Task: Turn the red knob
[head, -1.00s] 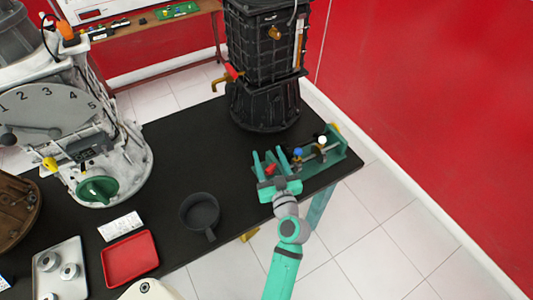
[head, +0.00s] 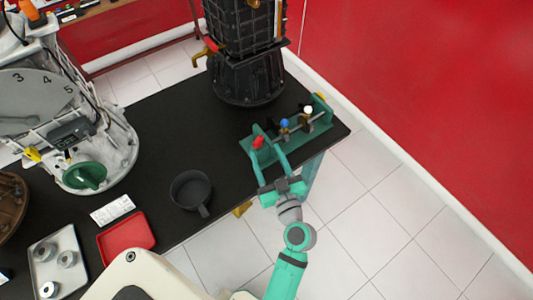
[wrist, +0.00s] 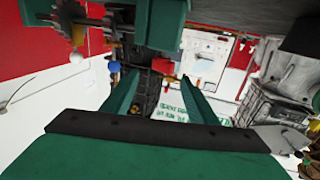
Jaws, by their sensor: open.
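The red knob (head: 258,142) is at the near left end of a green fixture (head: 318,124) on the black table's right corner. Blue (head: 284,123) and white (head: 308,109) knobs stand farther along it. My gripper (head: 268,155) is open and empty, just on the near side of the red knob, its fingers pointing towards it. In the wrist view the red knob (wrist: 163,66) shows between and beyond the fingertips (wrist: 158,76). I see no contact, though the exact gap is hard to judge.
A dark pan (head: 191,190) and a red tray (head: 126,243) lie to the left on the black table (head: 170,135). A tall black engine (head: 247,75) stands behind the fixture. The red wall is to the right, with open floor between.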

